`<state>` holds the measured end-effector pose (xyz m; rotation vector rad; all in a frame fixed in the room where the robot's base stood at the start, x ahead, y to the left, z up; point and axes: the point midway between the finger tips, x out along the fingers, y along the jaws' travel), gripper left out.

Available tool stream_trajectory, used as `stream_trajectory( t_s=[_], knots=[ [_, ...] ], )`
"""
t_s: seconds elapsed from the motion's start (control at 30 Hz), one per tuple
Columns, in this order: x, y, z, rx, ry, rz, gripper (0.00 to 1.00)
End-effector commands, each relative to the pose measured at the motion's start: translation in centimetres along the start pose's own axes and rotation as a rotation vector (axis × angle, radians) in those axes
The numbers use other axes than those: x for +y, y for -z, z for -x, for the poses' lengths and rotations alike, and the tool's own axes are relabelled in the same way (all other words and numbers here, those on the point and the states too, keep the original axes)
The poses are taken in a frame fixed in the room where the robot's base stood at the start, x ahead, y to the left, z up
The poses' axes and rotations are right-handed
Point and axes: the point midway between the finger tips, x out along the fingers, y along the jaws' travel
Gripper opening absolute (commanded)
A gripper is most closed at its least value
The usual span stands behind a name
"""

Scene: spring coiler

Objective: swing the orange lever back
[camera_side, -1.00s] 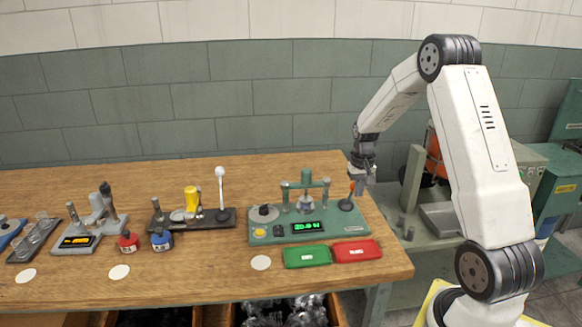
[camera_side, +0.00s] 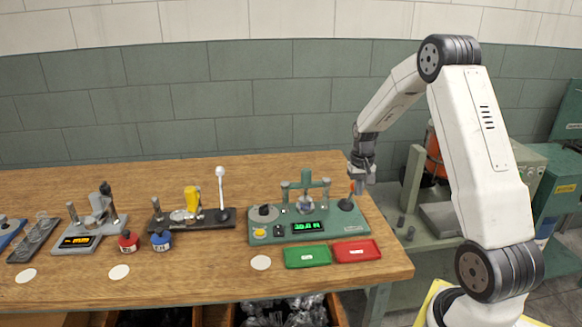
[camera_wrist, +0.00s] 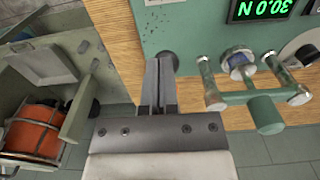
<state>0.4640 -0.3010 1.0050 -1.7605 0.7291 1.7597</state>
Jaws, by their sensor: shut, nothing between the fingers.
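The orange lever (camera_side: 351,187) stands at the right end of the green spring tester, with its dark round pivot (camera_side: 346,204) below. My gripper (camera_side: 358,183) is right at the lever's orange top; I cannot tell whether they touch. In the wrist view my gripper (camera_wrist: 160,62) points at the machine with its fingers together and nothing between them. The grey round pivot (camera_wrist: 169,62) shows just beside the fingertips, and the orange part is hidden there. The green display (camera_side: 306,226) reads 30.0 N, also in the wrist view (camera_wrist: 262,9).
A green tray (camera_side: 307,256) and a red tray (camera_side: 356,251) lie in front of the tester. The green press frame (camera_side: 306,183) stands left of the lever. Other fixtures stand farther left. The table's right edge is close to my gripper.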

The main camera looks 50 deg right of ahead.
Motion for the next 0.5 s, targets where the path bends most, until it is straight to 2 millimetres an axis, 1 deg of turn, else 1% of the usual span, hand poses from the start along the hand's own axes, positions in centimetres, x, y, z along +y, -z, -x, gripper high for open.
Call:
stream_trajectory(
  t_s=[0.5],
  knots=[
    [0.0,2.2,0.8,0.002,0.0,0.0,0.0]
  ],
)
